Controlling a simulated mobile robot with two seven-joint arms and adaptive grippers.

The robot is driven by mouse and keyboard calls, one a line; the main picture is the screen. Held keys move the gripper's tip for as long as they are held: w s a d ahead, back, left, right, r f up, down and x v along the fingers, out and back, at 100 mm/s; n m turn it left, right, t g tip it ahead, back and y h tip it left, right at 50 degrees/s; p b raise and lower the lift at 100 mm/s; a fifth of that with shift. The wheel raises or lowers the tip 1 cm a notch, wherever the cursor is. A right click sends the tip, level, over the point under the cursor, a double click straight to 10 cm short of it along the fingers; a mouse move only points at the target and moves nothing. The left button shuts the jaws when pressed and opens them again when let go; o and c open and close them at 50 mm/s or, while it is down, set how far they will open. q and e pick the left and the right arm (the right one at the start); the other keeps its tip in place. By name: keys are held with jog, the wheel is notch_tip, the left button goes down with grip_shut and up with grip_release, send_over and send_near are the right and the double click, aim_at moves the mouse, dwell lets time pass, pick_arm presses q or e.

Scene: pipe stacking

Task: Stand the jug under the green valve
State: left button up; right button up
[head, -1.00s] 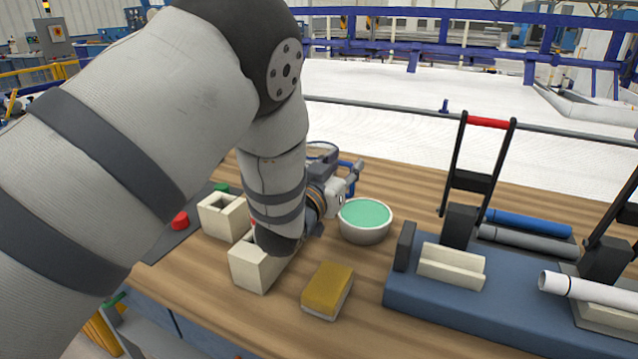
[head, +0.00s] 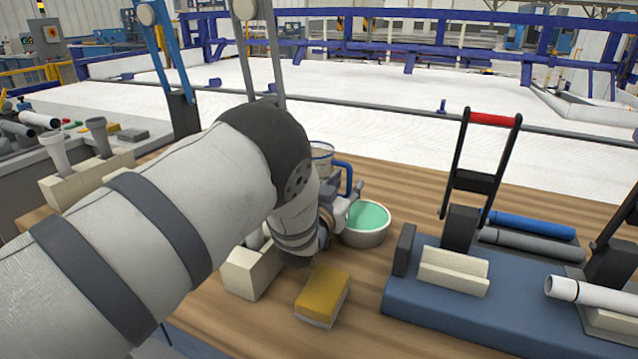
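The clear jug (head: 321,160) with a blue handle stands on the wooden table behind my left wrist, its upper part showing. Its lower part is hidden by my arm and gripper. My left gripper (head: 350,193) is low over the table, in front of the jug and close by the handle. Its fingers are mostly hidden, so I cannot tell whether they are open or touch the jug. I cannot make out the green valve; my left arm covers much of the table's left side. My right gripper is not in view.
A bowl of green liquid (head: 367,222) stands right beside my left gripper. A yellow sponge (head: 323,294) and a cream block (head: 250,272) lie in front. A blue rack (head: 450,315) with pipes fills the right. Tall lever posts (head: 165,60) rise at the back left.

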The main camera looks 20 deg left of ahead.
pick_arm(q)
jog(key=shift+r, duration=0.2)
grip_shut()
